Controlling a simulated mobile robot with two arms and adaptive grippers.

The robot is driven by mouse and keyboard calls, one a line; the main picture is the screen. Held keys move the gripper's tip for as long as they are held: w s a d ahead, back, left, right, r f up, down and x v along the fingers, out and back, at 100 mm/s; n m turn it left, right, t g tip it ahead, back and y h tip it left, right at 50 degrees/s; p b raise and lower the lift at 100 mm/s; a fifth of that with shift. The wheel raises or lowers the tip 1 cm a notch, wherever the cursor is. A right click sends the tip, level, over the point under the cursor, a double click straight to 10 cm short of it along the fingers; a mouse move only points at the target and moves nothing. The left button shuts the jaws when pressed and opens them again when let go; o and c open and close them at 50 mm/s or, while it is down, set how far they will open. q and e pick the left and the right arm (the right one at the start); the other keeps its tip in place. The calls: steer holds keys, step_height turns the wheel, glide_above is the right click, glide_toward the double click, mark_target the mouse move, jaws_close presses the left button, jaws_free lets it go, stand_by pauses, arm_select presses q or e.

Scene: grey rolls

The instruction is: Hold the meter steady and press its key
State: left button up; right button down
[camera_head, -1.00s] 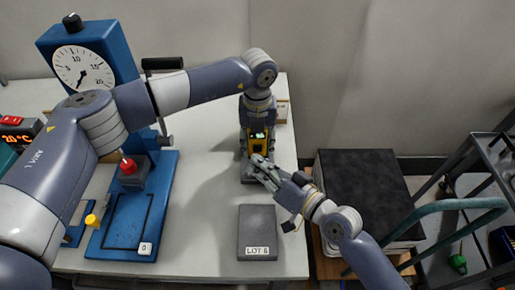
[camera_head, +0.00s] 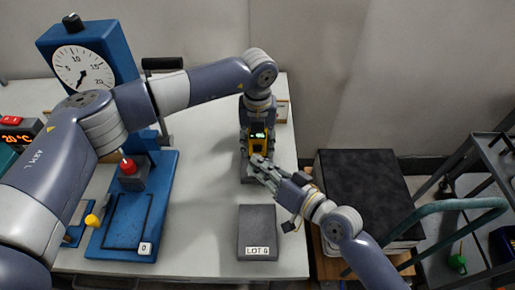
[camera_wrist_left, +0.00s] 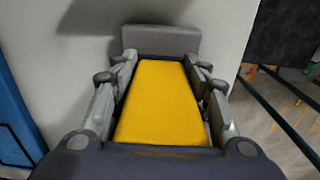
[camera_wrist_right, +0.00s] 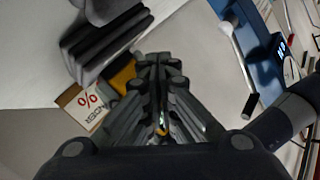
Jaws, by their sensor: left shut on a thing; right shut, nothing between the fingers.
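The yellow meter (camera_head: 257,145) with a small lit green display stands at the back of the white table. My left gripper (camera_head: 256,135) comes down from above and is shut on the meter. In the left wrist view the yellow meter body (camera_wrist_left: 159,103) lies between its two fingers. My right gripper (camera_head: 257,160) is shut with nothing between its fingers. Its tips are at the meter's front, just below the display, and they hide the key. In the right wrist view the closed fingers (camera_wrist_right: 160,65) cover most of the meter (camera_wrist_right: 123,77); contact cannot be told.
A grey block labelled LOT (camera_head: 257,230) lies in front of the meter. A blue dial gauge stand (camera_head: 165,185) with a red knob is at left. A black-topped stack (camera_head: 365,190) and a cart with a green handle (camera_head: 450,215) stand at right.

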steer(key=shift+w, duration=0.1)
steer(key=shift+w, duration=0.35)
steer(key=shift+w, duration=0.55)
stand_by(0.8)
steer(key=shift+s, duration=1)
steer(key=shift+s, duration=2.5)
